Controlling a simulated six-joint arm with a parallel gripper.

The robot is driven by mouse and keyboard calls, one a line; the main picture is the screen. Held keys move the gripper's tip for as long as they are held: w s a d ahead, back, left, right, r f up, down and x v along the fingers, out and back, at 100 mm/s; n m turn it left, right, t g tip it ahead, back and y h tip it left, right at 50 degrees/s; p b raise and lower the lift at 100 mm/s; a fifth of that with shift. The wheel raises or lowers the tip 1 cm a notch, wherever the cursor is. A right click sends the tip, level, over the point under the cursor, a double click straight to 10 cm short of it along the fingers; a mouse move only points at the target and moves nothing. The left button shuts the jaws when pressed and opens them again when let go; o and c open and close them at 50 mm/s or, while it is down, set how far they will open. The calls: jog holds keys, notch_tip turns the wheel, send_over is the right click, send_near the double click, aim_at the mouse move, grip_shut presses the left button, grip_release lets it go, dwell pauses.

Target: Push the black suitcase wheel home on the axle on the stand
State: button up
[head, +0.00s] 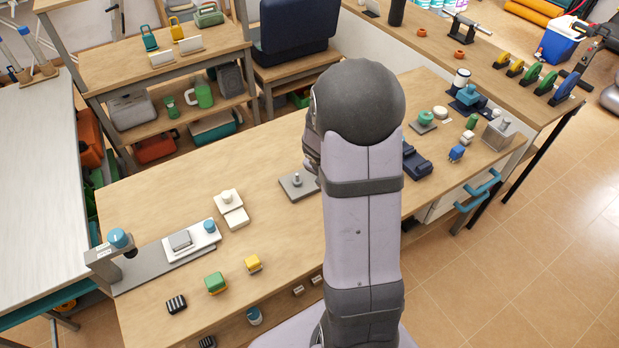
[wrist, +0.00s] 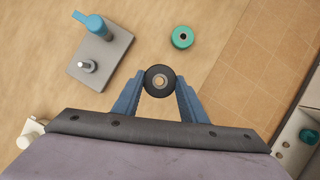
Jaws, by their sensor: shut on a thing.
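In the wrist view, my gripper (wrist: 160,84) has its blue fingers shut on the black suitcase wheel (wrist: 150,73), one at each side, with its pale hub facing the camera. The stand (wrist: 104,55) is a grey plate to the upper left of the wheel. A short metal axle (wrist: 87,66) rises from it, bare and apart from the wheel. In the head view, a grey plate (head: 291,191) with an upright pin shows left of my arm and looks like this stand. My arm hides the gripper and wheel there.
White blocks (head: 236,218), a green block (head: 215,283) and a yellow block (head: 253,263) lie to the left. Bench around the stand is mostly clear.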

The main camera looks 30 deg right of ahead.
jog(key=shift+w+a+r+p, duration=0.2)
jog(key=shift+a+r+p, duration=0.25)
jog(key=shift+p, duration=0.15)
jog(key=w+a+f+n+p, duration=0.1)
jog(key=w+a+n+p, duration=0.15)
jog(key=a+p, duration=0.25)
jog(key=w+d+r+m+p, duration=0.1)
jog(key=w+r+m+p, duration=0.1)
jog(key=w, duration=1)
jog(key=shift+r+m, duration=0.35)
jog(key=shift+r, duration=0.5)
jog(key=shift+w, duration=0.15)
jog(key=shift+r+p, duration=0.1)
jog(key=shift+p, duration=0.2)
